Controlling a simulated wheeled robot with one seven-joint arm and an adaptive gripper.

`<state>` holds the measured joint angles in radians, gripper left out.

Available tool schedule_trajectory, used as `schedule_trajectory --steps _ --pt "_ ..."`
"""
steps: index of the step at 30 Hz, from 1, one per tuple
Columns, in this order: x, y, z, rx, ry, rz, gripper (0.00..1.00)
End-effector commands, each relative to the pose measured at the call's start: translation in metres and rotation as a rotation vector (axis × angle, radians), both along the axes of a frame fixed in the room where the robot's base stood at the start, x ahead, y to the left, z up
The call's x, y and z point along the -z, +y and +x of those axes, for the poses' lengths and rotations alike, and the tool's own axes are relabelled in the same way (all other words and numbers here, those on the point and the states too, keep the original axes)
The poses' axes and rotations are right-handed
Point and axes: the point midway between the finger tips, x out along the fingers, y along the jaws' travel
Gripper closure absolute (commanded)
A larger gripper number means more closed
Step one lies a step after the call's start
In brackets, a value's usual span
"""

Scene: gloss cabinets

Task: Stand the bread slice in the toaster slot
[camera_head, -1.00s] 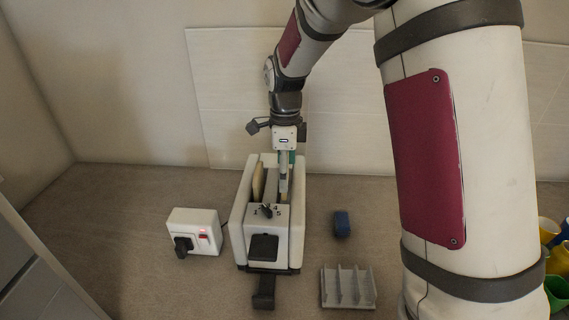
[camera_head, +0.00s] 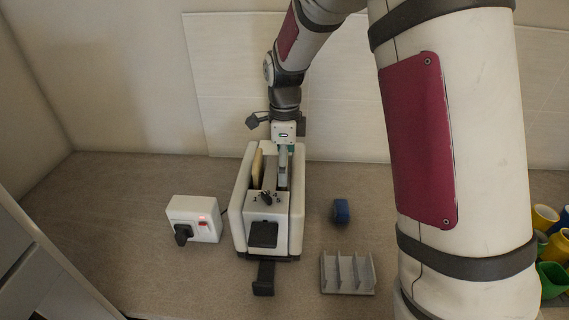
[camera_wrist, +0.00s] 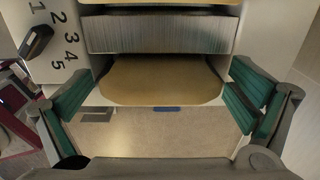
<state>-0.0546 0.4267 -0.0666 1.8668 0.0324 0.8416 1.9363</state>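The white toaster (camera_head: 238,217) stands on the counter with its numbered dial facing front. A tan bread slice (camera_head: 257,167) stands upright in its left slot; its edge also shows at the top of the wrist view (camera_wrist: 160,2). Another tan slice (camera_wrist: 160,79) shows in the wrist view beyond the grey ribbed divider (camera_wrist: 158,33), at the right slot. How deep it sits is hidden. My gripper (camera_wrist: 158,98) is over the right slot, its green-padded fingers spread wide on either side of this slice, with a small gap visible at each edge.
A white box with a black knob (camera_head: 194,218) stands left of the toaster. A blue block (camera_head: 341,211) and a grey slotted rack (camera_head: 348,274) lie to its right. Colored cups (camera_head: 545,217) stand at the far right. A wall rises behind.

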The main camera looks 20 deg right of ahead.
Motion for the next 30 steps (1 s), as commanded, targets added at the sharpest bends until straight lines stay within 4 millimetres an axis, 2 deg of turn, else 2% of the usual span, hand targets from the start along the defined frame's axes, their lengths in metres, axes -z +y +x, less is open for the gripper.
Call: schedule_trajectory --steps 6,10,21,25,30 --pt "-0.001 0.0 0.0 0.0 -0.001 0.0 0.0" --pt "-0.012 0.0 0.001 0.0 -0.002 0.0 0.0" --pt "-0.084 0.0 0.001 0.0 -0.005 0.0 0.0" --pt "-0.103 0.0 0.0 0.0 -0.003 0.0 0.0" --pt "-0.118 0.0 -0.001 0.0 -0.001 0.0 0.0"
